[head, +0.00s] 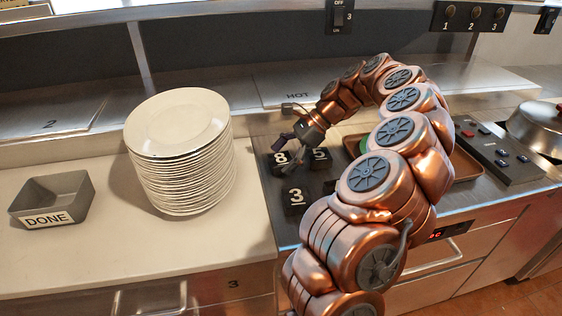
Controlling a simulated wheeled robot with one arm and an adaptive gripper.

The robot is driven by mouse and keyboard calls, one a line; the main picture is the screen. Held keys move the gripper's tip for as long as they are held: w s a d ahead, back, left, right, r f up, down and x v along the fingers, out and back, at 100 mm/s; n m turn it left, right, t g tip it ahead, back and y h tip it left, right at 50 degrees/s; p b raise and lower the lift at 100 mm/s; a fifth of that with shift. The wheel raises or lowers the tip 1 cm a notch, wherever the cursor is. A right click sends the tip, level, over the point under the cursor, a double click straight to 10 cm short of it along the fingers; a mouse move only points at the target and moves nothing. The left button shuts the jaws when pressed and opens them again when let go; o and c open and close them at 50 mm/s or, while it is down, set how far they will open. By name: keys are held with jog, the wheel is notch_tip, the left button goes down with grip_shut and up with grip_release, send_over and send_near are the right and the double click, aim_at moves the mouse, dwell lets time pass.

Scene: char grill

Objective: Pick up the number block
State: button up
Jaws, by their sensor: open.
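Several black number blocks stand together on the dark surface right of the plates: one marked 8 (281,158), one marked 5 (320,155), and one marked 3 (296,196) closest to the front. My gripper (284,152) is open, with its dark fingers over and just beside the 8 and 5 blocks. The fingers hide part of these two blocks. I cannot tell whether a finger touches either one. The 3 block stands clear of the fingers.
A tall stack of white plates (182,150) stands left of the blocks. A grey DONE bin (52,200) is at the far left, with clear counter between. A brown tray (467,166) lies behind my arm, beside a black control panel (497,152). A metal dome lid (540,125) is far right.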

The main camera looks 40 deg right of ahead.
jog(key=shift+w+a+f, duration=0.1)
jog(key=shift+a+f, duration=0.05)
jog(key=shift+f, duration=0.05)
jog(key=shift+c, duration=0.2)
jog(key=c, duration=1.3)
jog(key=shift+o, duration=0.2)
jog(key=shift+r, duration=0.1)
